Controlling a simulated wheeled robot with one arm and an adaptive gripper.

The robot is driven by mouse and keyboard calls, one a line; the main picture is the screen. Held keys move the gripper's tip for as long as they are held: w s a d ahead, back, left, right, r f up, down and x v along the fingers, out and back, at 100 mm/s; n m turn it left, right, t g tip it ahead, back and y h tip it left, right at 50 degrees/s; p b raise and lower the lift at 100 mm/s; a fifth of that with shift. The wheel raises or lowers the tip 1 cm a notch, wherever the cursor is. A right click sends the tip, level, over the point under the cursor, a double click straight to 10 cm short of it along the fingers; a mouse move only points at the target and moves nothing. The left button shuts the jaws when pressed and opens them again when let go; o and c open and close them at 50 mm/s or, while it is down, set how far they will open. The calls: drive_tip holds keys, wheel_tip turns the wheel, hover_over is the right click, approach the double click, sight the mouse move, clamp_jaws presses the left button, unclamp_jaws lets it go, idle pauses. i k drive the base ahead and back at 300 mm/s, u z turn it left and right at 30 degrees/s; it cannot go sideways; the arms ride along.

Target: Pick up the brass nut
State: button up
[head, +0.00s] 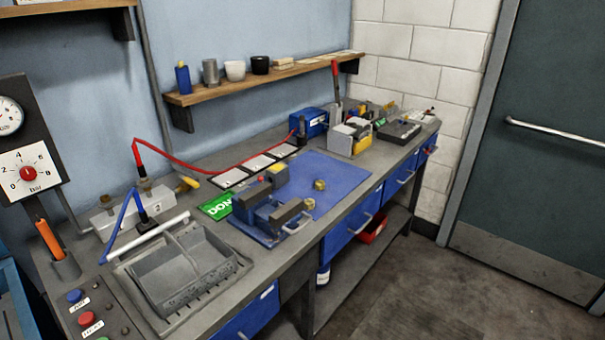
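Two small brass-coloured pieces lie on the blue mat (338,178) on the workbench. One brass piece (319,184) looks like a nut and sits near the middle of the mat. The other brass piece (309,204) lies just nearer, close to the blue vise-like fixture (262,222). They are too small to tell which is the brass nut. My gripper is not in view.
A grey divided tray (165,290) stands at the front left of the bench. A green card (215,206) lies left of the fixture. A red hose (215,172) arcs along the back. The mat's right part is clear.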

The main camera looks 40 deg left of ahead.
sight(320, 184)
drive_tip(key=u, duration=0.85)
drive_tip(key=i, duration=1)
drive_tip(key=u, duration=1.35)
drive_tip(key=i, duration=0.35)
drive_tip(key=u, duration=0.2)
